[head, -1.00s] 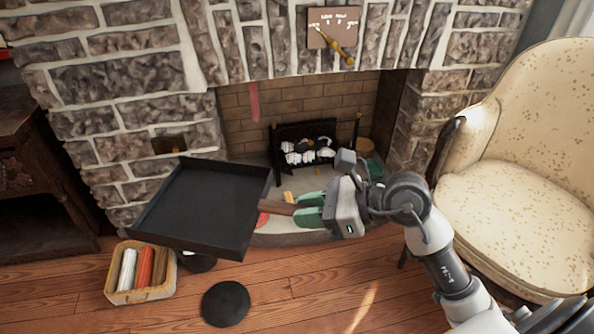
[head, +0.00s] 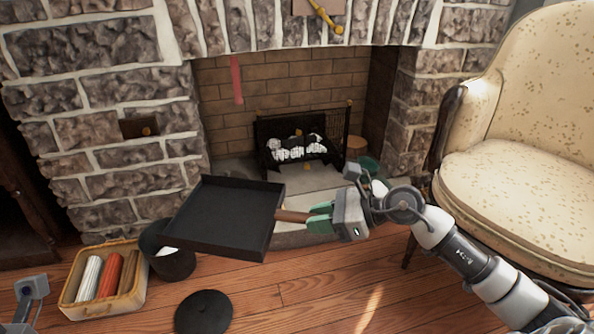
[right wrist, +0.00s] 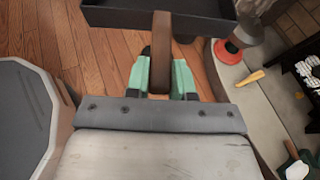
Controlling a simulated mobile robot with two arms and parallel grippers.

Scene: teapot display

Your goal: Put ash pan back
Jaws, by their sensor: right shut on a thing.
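The ash pan (head: 225,212) is a shallow, square black tray with a brown handle (head: 292,215). My right gripper (head: 314,219) has green fingers and is shut on the handle. It holds the pan in the air in front of the fireplace, to the left of the gripper. In the right wrist view the handle (right wrist: 160,45) runs between the fingers (right wrist: 160,80), and the pan's near wall (right wrist: 110,17) shows at the top. The black grate (head: 270,165) with white and dark logs stands inside the brick fireplace. Only a grey part of my left arm shows at lower left.
A black bucket (head: 168,265) stands under the pan's left side, beside a basket (head: 130,300) of rolls. A round black lid (head: 203,313) lies on the wood floor. A green container (head: 368,165) stands right of the grate. An armchair (head: 525,165) bounds the right.

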